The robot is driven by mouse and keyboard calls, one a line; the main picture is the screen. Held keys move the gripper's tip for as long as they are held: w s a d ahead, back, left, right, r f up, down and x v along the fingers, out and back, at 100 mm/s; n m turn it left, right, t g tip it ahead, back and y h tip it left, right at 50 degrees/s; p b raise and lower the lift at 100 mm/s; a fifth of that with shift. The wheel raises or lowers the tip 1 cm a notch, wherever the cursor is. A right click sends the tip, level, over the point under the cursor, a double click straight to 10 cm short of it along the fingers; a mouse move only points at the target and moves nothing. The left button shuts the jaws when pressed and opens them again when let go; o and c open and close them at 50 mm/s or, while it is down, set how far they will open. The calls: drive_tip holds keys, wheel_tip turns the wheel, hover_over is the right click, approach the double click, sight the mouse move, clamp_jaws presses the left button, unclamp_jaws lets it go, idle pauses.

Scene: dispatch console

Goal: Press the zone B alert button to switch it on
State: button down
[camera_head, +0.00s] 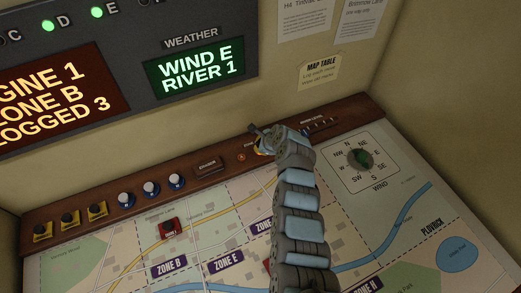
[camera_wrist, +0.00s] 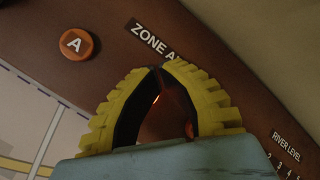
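My gripper (camera_wrist: 160,68) has yellow ridged fingers whose tips meet; nothing shows held between them. In the wrist view it is over the brown console rail, beside the "ZONE A…" label (camera_wrist: 152,40), which it partly covers. A round orange button marked A (camera_wrist: 76,44) lies to the left of the fingers. Small orange glints show through the gap between the fingers; I cannot tell whether they are buttons. No button marked B is readable. In the head view my gripper (camera_head: 261,143) is at the rail, and the A button (camera_head: 241,157) shows just left of it.
The console rail (camera_head: 205,168) runs behind the map board (camera_head: 110,265). Yellow-based switches (camera_head: 70,218) and blue-and-white knobs (camera_head: 150,189) are on its left. River level controls (camera_head: 318,126) and a wind dial (camera_head: 360,159) lie right. The display (camera_head: 60,95) reads ZONE B.

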drive_tip(key=shift+r, duration=0.1)
drive_tip(key=shift+r+p, duration=0.35)
drive_tip(key=shift+p, duration=0.2)
wheel_tip(320, 180, up, 6)
drive_tip(key=p, duration=0.6)
idle(0.4)
idle(0.4)
